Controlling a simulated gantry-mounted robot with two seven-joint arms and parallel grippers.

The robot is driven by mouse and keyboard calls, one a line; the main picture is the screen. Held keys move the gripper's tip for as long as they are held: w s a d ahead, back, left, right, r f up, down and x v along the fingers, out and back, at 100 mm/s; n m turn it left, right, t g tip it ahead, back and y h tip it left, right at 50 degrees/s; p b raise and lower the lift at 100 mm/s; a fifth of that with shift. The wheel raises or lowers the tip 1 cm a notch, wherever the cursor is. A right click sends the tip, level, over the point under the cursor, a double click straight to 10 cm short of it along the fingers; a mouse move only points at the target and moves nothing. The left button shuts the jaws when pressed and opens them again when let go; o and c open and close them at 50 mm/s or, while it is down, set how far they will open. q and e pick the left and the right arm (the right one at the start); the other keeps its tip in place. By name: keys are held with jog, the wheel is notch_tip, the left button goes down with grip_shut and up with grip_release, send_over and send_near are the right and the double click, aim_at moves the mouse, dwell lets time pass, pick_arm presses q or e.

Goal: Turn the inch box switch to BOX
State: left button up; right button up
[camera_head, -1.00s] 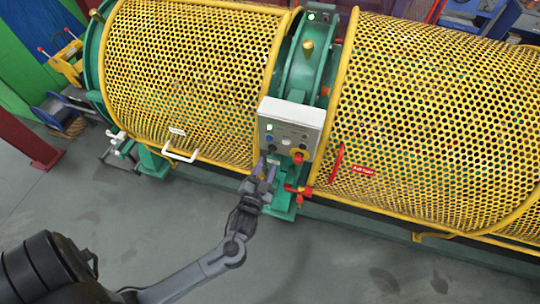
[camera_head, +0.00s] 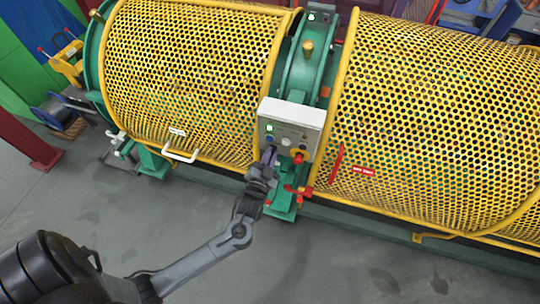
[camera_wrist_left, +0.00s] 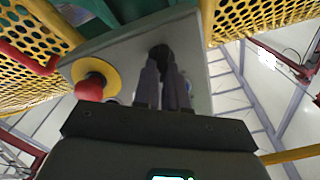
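The grey control box (camera_head: 312,113) is mounted between the two yellow mesh guards. A black switch knob (camera_wrist_left: 160,52) sits on its face in the left wrist view; it looks like the inch box switch, but its label and pointer are too small or hidden to read. My left gripper (camera_head: 269,153) is at the lower left of the box face, and its fingers (camera_wrist_left: 163,76) reach up to the knob, one on each side. They stand close together and appear closed on it. In the head view the fingers cover the knob. My right gripper is not in view.
A red mushroom button on a yellow ring (camera_head: 298,157) is just right of my left gripper; it also shows in the left wrist view (camera_wrist_left: 90,88). Red fittings (camera_head: 300,191) stick out below the box. The floor (camera_head: 330,255) in front is clear.

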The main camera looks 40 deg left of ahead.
pick_arm(q)
jog(key=shift+n, duration=0.3)
grip_shut()
jog(key=n, duration=0.3)
jog(key=n+p, duration=0.1)
jog(key=n, duration=0.3)
jog(key=n+p, duration=0.1)
jog(key=n, duration=0.3)
jog(key=shift+s+a, duration=0.2)
jog(key=shift+a, duration=0.15)
jog(key=shift+n, duration=0.3)
jog(key=o, duration=0.7)
grip_release()
jog(key=shift+c, duration=0.2)
jog(key=shift+s, duration=0.1)
